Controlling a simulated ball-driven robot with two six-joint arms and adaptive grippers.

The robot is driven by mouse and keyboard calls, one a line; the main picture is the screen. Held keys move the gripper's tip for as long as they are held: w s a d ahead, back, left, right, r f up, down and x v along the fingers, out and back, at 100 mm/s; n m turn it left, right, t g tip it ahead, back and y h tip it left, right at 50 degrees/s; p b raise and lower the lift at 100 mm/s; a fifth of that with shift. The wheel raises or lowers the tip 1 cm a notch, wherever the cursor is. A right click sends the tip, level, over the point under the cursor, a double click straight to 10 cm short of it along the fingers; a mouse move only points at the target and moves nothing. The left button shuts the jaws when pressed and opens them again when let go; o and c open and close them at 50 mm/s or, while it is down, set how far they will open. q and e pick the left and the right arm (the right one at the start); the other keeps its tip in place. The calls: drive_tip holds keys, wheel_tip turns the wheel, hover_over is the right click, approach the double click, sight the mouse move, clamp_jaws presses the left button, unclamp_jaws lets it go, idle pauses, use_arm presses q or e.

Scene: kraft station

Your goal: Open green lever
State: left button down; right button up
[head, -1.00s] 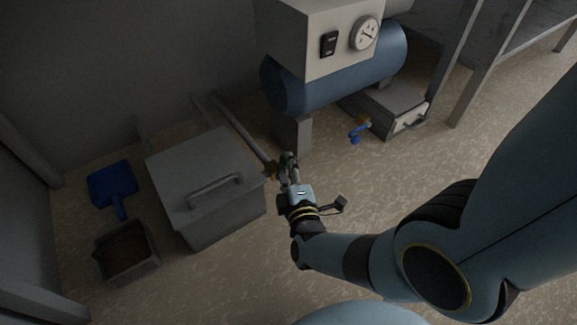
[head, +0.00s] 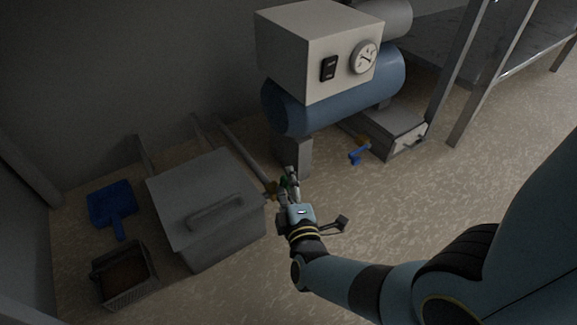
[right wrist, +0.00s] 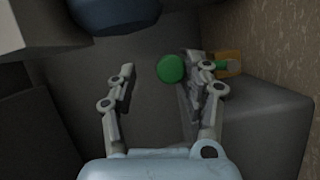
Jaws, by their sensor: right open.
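The green lever (right wrist: 170,69) shows in the right wrist view as a round green end between my right gripper's two fingers, nearer the right finger. The brass-coloured valve body (right wrist: 228,63), with a bit of green on it, is just beyond that finger. In the head view, the valve (head: 270,190) sits at the end of a grey pipe beside the grey box, and a little green shows at the fingers. My right gripper (head: 290,178) is at the valve, open, its fingers on either side of the green end. I cannot tell whether they touch it. My left gripper is not in view.
The lidded grey box (head: 187,170) stands left of the gripper. A blue tank with a gauge box (head: 305,45) is behind. A blue lever (head: 358,153) is to the right. A blue dustpan (head: 112,203) and basket (head: 122,274) are at left. Floor at front right is clear.

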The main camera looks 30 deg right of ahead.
drive_tip(key=o, duration=0.4)
wheel_tip(320, 180, up, 8)
drive_tip(key=shift+r, duration=0.25)
drive_tip(key=c, duration=0.4)
drive_tip(key=shift+r, duration=0.2)
drive_tip(key=shift+s+f, duration=0.1)
drive_tip(key=shift+f, duration=0.05)
